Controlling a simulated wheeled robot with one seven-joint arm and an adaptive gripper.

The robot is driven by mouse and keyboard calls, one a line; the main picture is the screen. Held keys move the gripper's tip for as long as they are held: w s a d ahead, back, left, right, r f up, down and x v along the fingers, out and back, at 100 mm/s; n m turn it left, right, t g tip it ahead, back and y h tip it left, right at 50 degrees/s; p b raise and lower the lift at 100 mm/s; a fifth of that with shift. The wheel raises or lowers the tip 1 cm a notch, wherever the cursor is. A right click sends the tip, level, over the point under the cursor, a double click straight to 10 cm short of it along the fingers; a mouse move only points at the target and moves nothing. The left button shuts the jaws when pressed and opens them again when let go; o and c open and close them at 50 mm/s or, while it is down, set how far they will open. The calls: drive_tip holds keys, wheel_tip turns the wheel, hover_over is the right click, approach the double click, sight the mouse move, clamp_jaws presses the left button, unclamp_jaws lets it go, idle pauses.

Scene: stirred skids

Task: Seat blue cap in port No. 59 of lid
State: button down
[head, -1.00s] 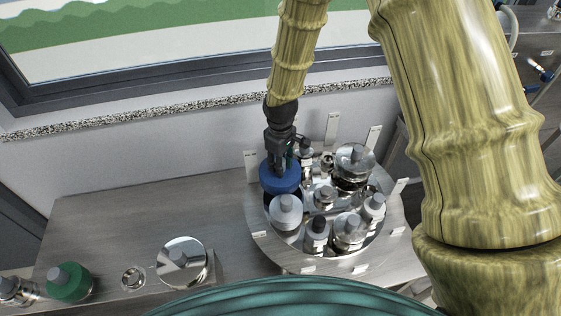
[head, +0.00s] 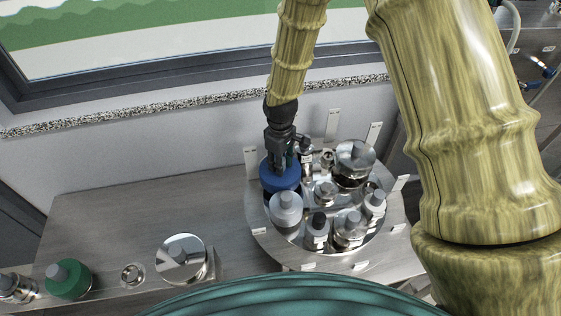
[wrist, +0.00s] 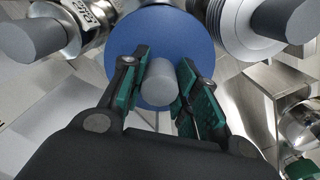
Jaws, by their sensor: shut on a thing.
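The blue cap (head: 279,175) is a wide blue disc with a grey knob on top. It is at the left back of the round metal lid (head: 257,222). My gripper (head: 280,165) is over it, and in the wrist view its green-padded fingers (wrist: 160,88) are shut on the grey knob of the blue cap (wrist: 150,30). The cap hides whatever is under it, so I cannot tell whether it touches the lid or sits in a port. The port number cannot be read.
A light grey cap (head: 286,208) stands close in front of the blue cap. Several metal fittings and a large silver cap (head: 354,160) crowd the rest of the lid. White tags surround its rim. A green cap (head: 69,279) and a silver disc (head: 181,258) are at the left on the bench (head: 120,225).

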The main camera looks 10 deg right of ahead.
drive_tip(key=shift+f, duration=0.1)
drive_tip(key=c, duration=1)
unclamp_jaws()
wheel_tip(320, 180, up, 12)
idle(0.4)
